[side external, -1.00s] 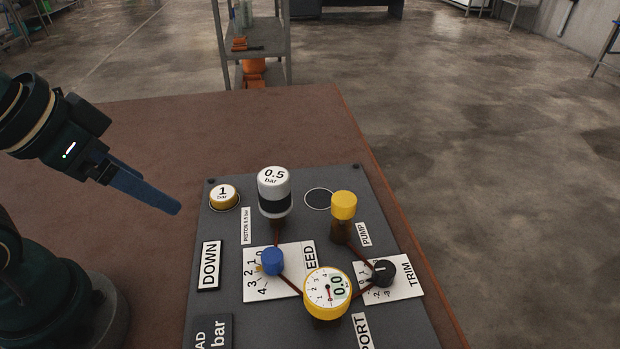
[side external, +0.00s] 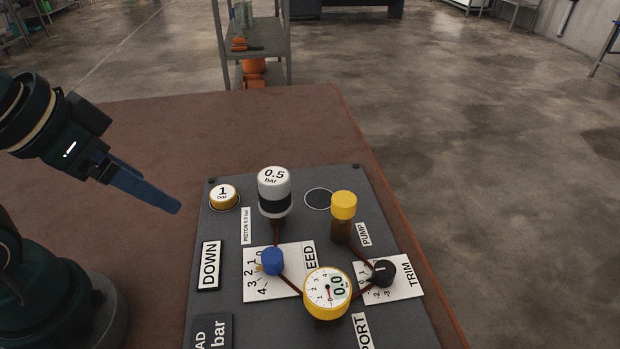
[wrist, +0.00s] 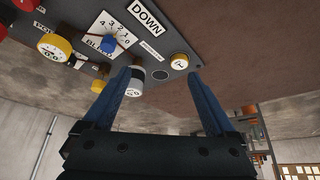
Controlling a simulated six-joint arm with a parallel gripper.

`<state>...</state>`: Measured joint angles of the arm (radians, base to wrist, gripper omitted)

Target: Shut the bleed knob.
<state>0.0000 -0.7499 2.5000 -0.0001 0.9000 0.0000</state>
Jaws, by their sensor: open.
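The bleed knob (side external: 272,262) is a blue knob on a white scale plate marked 0 to 4, part of the grey panel (side external: 225,290). A small yellow pointer shows at its left edge; I cannot tell exactly which mark it meets. In the wrist view the knob (wrist: 109,42) stands beyond the tip of the left finger. My gripper (side external: 178,208) is up and to the left of the knob, apart from the panel. In the wrist view my gripper (wrist: 162,72) has its two blue fingers wide apart with nothing held between them.
A yellow gauge (side external: 328,292) reading 0.0, a black trim knob (side external: 382,273), a yellow pump knob (side external: 343,206) and a 0.5 bar cylinder (side external: 274,190) crowd around the knob. A 1 bar weight (side external: 224,196) stands near the panel's corner. The brown table (side external: 250,120) behind is clear.

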